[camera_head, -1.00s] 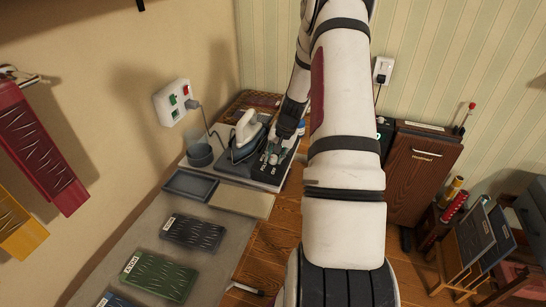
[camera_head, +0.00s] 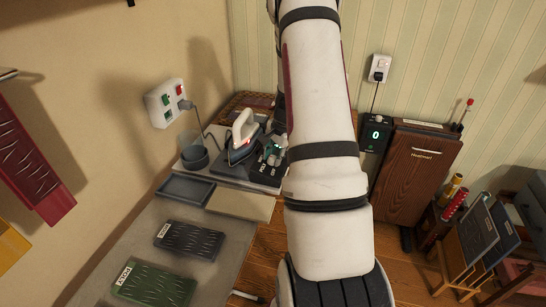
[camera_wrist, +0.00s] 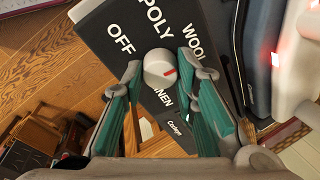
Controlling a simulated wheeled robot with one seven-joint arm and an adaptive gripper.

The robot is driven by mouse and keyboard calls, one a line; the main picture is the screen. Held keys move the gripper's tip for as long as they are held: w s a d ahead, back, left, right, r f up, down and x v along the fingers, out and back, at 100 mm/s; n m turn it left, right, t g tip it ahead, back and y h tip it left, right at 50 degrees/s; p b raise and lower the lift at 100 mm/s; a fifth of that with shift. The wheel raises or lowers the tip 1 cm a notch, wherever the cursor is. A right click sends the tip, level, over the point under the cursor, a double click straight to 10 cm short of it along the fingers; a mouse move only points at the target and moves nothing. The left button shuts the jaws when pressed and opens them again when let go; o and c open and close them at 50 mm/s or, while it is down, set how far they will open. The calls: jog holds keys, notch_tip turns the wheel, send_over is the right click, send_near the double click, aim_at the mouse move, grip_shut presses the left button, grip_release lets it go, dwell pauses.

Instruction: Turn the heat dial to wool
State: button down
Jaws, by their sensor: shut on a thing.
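The heat dial (camera_wrist: 158,68) is a small round white knob with a red mark, on a dark panel (camera_wrist: 105,25) in the wrist view. Printed words OFF, POLY, WOOL and LINEN surround it. The red mark points right, slightly below the word WOOL at the upper right; I cannot tell the exact setting. My gripper (camera_wrist: 161,72) has its teal-sided fingers on both sides of the dial and is shut on it.
The iron stands left of the panel, its cord running to a wall socket (camera_head: 165,103). A grey cup (camera_head: 194,157) and a shallow tray (camera_head: 186,189) are nearby. A black box with a green 0 (camera_head: 376,134) and a wooden cabinet (camera_head: 416,172) stand right.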

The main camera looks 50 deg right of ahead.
dwell(0.3)
jog(key=c, duration=1.3)
grip_release()
jog(key=shift+r, duration=0.1)
jog(key=v, duration=1.1)
jog(key=shift+s+r, duration=0.1)
jog(key=shift+r, duration=0.25)
